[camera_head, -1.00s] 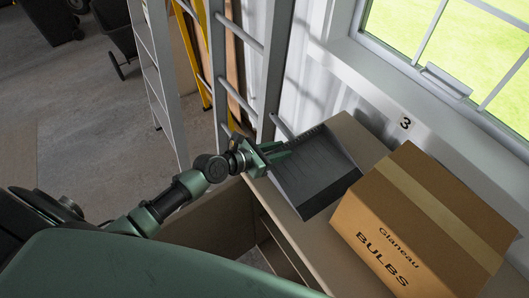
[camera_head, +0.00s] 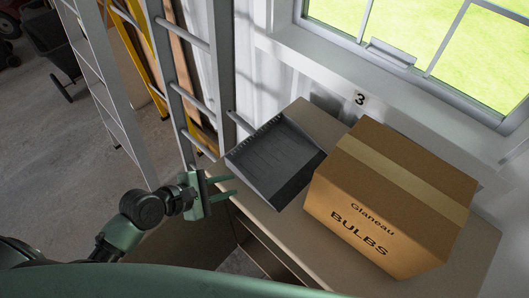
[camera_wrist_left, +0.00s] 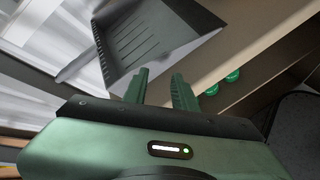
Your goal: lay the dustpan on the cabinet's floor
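The dark grey dustpan (camera_head: 272,160) lies on the cabinet's top (camera_head: 318,122), beside the cardboard box. In the left wrist view the ribbed dustpan (camera_wrist_left: 150,42) is just beyond my fingers, with its handle toward the left. My left gripper (camera_head: 234,187) is open and empty, just off the cabinet's front edge and apart from the dustpan. Its two green fingers (camera_wrist_left: 160,82) stand apart in the wrist view. The cabinet's front is open below the top (camera_head: 262,246); its floor cannot be made out. My right gripper is not in view.
A cardboard box (camera_head: 390,200) marked "Glaneau BULBS" fills the cabinet top's right part. Ladders (camera_head: 180,75) lean behind my left gripper. A window (camera_head: 420,45) is above. Green round items (camera_wrist_left: 222,82) show below the top's edge in the wrist view.

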